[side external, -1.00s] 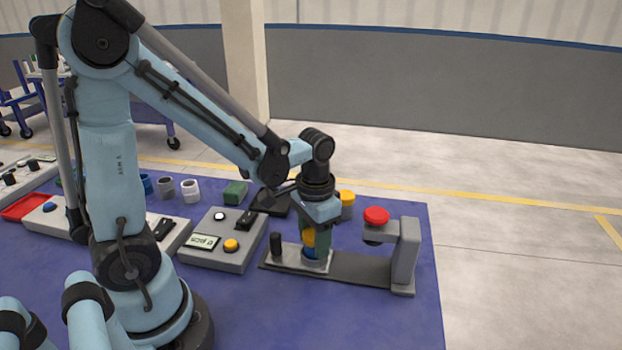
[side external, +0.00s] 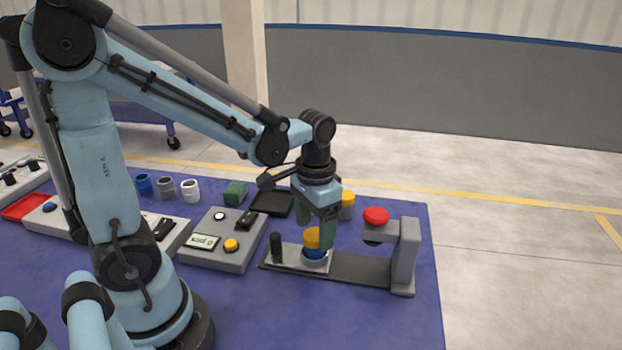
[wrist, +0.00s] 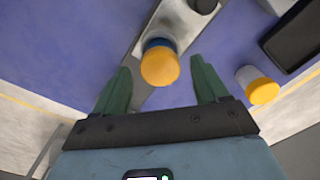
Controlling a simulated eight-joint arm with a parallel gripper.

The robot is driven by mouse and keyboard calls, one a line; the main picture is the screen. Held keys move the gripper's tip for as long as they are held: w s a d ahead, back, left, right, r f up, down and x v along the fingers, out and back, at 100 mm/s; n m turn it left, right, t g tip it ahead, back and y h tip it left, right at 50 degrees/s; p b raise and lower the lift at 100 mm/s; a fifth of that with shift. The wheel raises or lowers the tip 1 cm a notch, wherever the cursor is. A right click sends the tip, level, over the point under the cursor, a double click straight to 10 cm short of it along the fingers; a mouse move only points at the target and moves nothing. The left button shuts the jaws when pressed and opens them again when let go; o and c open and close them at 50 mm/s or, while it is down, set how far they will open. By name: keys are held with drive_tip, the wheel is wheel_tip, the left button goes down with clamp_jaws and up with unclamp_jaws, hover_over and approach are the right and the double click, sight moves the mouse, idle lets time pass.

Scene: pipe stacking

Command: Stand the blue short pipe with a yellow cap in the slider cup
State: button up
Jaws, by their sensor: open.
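The blue short pipe with a yellow cap (side external: 313,240) stands upright in the slider cup (side external: 316,262), at the left part of the grey slider base. In the wrist view its yellow cap (wrist: 160,66) shows from above, with a little blue below it. My gripper (side external: 316,232) has its green fingers open around the capped pipe. In the wrist view the open gripper (wrist: 161,75) has a fingertip on each side of the cap, with gaps between. The pipe's lower end is hidden inside the cup.
A press with a red button (side external: 376,215) stands at the slider base's right end. A black post (side external: 276,246) rises at its left. A grey pipe with a yellow cap (side external: 347,206) stands behind my gripper. A button panel (side external: 222,240) is at left.

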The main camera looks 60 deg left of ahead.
sight(314, 260)
wheel_tip(314, 260, up, 7)
drive_tip(key=s+d+t, duration=0.1)
drive_tip(key=d+t, duration=0.1)
drive_tip(key=t, duration=0.5)
drive_tip(key=shift+s, duration=0.25)
idle(0.3)
drive_tip(key=shift+f, duration=0.1)
